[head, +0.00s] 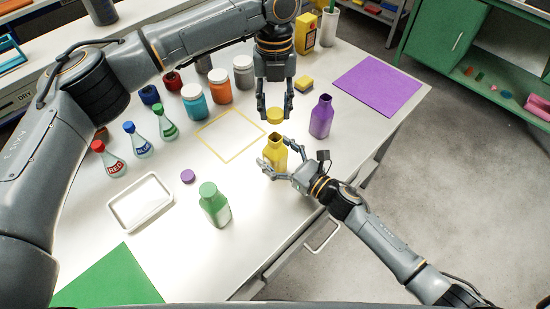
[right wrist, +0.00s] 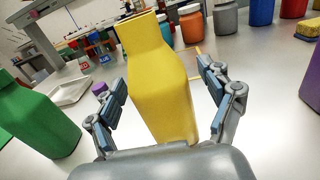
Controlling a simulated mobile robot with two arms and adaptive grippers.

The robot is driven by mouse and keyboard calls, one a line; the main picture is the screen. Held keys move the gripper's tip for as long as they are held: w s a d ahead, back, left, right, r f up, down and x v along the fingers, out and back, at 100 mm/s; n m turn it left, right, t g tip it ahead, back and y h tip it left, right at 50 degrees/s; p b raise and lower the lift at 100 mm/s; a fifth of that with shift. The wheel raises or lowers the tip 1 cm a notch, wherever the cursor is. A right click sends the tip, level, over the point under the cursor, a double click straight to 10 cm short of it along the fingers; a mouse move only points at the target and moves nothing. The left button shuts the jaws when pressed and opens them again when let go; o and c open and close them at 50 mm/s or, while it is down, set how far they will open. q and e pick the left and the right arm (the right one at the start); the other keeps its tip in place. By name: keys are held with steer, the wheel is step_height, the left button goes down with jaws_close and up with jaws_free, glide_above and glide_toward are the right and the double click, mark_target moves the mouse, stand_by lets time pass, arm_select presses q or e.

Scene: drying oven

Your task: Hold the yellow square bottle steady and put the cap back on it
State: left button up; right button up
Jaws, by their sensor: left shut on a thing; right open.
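The yellow square bottle (head: 275,158) stands upright and uncapped on the white table, its dark mouth showing. It also fills the middle of the right wrist view (right wrist: 160,85). My right gripper (head: 273,153) is open, with one finger on each side of the bottle. In the right wrist view there are gaps between its fingers and the bottle. My left gripper (head: 275,111) points down and is shut on the yellow cap (head: 275,116). It holds the cap above the bottle's mouth, apart from it.
A purple bottle (head: 321,117) stands close to the right of the yellow bottle. A green capped bottle (head: 213,205) and a loose purple cap (head: 188,176) are to the left. A yellow sponge (head: 304,83) lies behind. A white tray (head: 141,202) lies farther left.

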jaws_close()
arm_select(q)
glide_above(275, 137)
steer(key=shift+w+f, duration=0.15)
steer(key=shift+f, duration=2.3)
steer(key=shift+f, duration=0.85)
steer(key=shift+f, duration=0.6)
